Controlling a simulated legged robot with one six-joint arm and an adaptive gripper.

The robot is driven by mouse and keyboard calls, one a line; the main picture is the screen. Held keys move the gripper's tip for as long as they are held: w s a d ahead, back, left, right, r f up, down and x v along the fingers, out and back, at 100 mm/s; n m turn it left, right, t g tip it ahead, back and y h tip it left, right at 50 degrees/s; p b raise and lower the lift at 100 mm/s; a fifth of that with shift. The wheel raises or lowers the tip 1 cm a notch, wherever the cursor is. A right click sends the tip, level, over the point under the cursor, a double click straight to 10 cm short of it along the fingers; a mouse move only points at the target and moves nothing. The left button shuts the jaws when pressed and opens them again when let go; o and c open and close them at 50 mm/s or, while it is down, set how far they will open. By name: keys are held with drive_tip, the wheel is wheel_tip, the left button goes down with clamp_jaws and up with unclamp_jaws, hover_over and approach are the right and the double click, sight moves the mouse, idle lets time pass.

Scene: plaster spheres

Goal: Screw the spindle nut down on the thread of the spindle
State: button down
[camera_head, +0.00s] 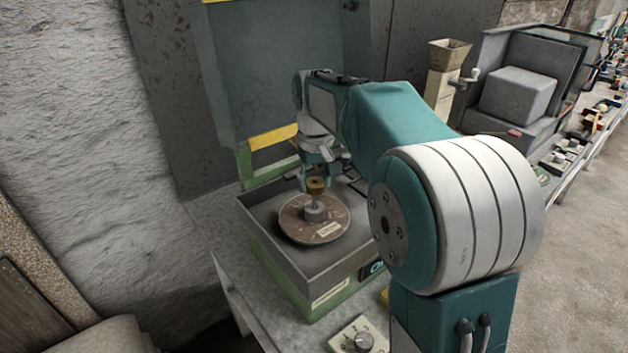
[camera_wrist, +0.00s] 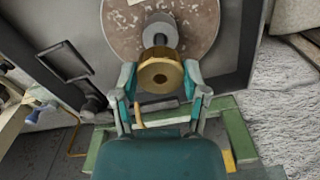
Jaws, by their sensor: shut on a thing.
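The brass spindle nut (camera_head: 316,185) is at the top of the upright grey spindle (camera_head: 315,206), in line with it. A short thin piece of post shows below the nut; I cannot tell how far the thread is engaged. The spindle stands in the middle of a round brown disc (camera_head: 334,226). My gripper (camera_head: 318,172) is above it, pointing down. In the wrist view the fingers of my gripper (camera_wrist: 159,74) are at both sides of the nut (camera_wrist: 160,73), shut on it. The spindle (camera_wrist: 160,32) and disc (camera_wrist: 120,28) show beyond the nut.
The disc lies inside an open grey, green-based machine tray (camera_head: 290,262) with raised walls. A grey and green panel (camera_head: 285,75) stands behind it. A control box with a knob (camera_head: 358,338) is in front. More machines (camera_head: 520,90) stand at right; rough wall is at left.

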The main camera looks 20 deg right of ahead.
sight(315, 196)
drive_tip(key=shift+f, duration=2.05)
drive_tip(key=c, duration=0.8)
unclamp_jaws()
drive_tip(key=shift+c, duration=0.2)
drive_tip(key=c, duration=0.4)
drive_tip(key=m, duration=0.8)
drive_tip(key=shift+m, duration=0.3)
drive_tip(key=m, duration=0.8)
drive_tip(key=shift+m, duration=0.4)
